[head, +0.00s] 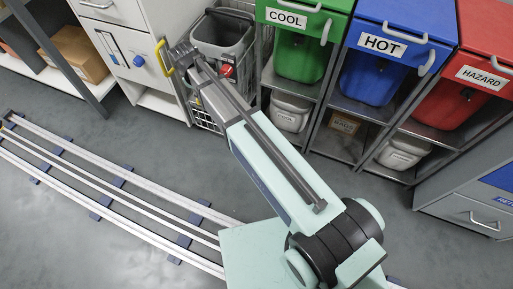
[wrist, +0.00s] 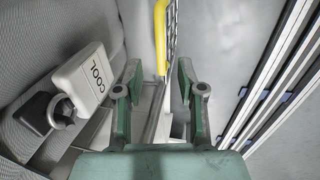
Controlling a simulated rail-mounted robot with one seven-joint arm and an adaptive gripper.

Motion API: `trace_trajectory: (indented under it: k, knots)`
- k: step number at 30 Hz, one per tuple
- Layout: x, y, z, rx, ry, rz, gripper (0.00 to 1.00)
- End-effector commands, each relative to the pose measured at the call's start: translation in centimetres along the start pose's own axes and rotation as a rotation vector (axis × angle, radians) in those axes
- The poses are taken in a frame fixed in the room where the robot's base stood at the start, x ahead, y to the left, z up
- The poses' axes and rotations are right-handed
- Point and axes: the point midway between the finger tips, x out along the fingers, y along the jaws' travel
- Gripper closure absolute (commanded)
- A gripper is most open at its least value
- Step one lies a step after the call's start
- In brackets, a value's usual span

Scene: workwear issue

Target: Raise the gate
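A wire-mesh gate (wrist: 172,30) with a yellow handle (wrist: 160,38) shows ahead of my gripper in the wrist view. The yellow handle (head: 163,57) also shows in the head view, at the left side of a wire cage (head: 202,117) standing on the floor. My gripper (wrist: 159,75) is open, with one finger on each side of the handle's near end and a visible gap to both. In the head view my gripper (head: 180,55) is beside the handle; its fingertips are hard to make out there.
A grey bin (head: 222,35) stands in the cage. A white cabinet (head: 130,50) stands left; COOL, HOT and HAZARD bins stand right. Floor rails (head: 110,180) run at the left.

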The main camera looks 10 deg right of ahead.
Motion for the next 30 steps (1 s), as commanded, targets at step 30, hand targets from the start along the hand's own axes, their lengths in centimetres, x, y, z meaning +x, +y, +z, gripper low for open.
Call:
trace_trajectory:
  k: [30]
  knots:
    - [-7.2,-2.1,2.8,0.264,0.024,-0.042,0.61]
